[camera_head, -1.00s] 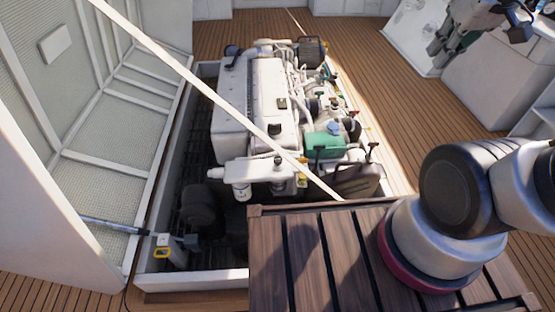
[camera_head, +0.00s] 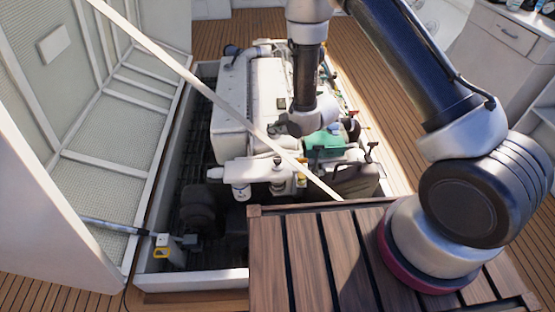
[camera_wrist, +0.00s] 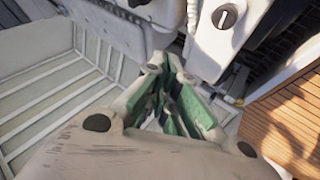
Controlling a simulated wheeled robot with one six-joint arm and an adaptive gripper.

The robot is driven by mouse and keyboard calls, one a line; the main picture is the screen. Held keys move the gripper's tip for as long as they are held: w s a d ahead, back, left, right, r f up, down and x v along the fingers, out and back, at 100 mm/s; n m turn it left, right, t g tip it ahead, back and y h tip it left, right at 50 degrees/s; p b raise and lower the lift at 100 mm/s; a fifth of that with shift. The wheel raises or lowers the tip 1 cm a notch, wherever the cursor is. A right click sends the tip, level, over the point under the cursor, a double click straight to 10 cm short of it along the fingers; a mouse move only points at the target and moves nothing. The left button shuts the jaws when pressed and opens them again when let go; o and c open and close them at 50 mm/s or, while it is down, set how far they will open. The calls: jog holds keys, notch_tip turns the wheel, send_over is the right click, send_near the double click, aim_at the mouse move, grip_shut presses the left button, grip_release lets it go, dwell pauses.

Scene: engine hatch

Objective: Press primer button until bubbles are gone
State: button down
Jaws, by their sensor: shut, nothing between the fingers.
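The white engine (camera_head: 235,95) sits in the open hatch, with a green part (camera_head: 325,143) on its right side. My gripper (camera_wrist: 168,74) shows in the wrist view with pale links and green inner pads. Its fingers are shut and hold nothing. They point toward white engine parts with a dark round slotted cap (camera_wrist: 228,17); I cannot tell whether they touch anything. In the head view my arm's end is over the engine's right side, and the fingers cannot be made out. I cannot pick out the primer button or any bubbles.
The raised hatch lid (camera_head: 100,125) stands at the left. A pale bar (camera_head: 215,90) crosses diagonally in front of the engine. A wooden slatted platform (camera_head: 305,250) is at the front. A white cabinet (camera_head: 500,50) stands at the back right, with open deck between.

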aim_at(276, 161)
jog(key=shift+s+a+f+n, duration=0.15)
jog(key=shift+s+a+f, duration=0.1)
jog(key=shift+f, duration=0.25)
jog(key=shift+s+a+f+n, duration=0.15)
jog(key=shift+s+a+f, duration=0.1)
jog(key=shift+f, duration=0.25)
jog(key=shift+f, duration=4.4)
jog(key=shift+f, duration=0.15)
jog(key=shift+f, duration=0.25)
jog(key=shift+f, duration=0.9)
jog(key=shift+r, duration=1.35)
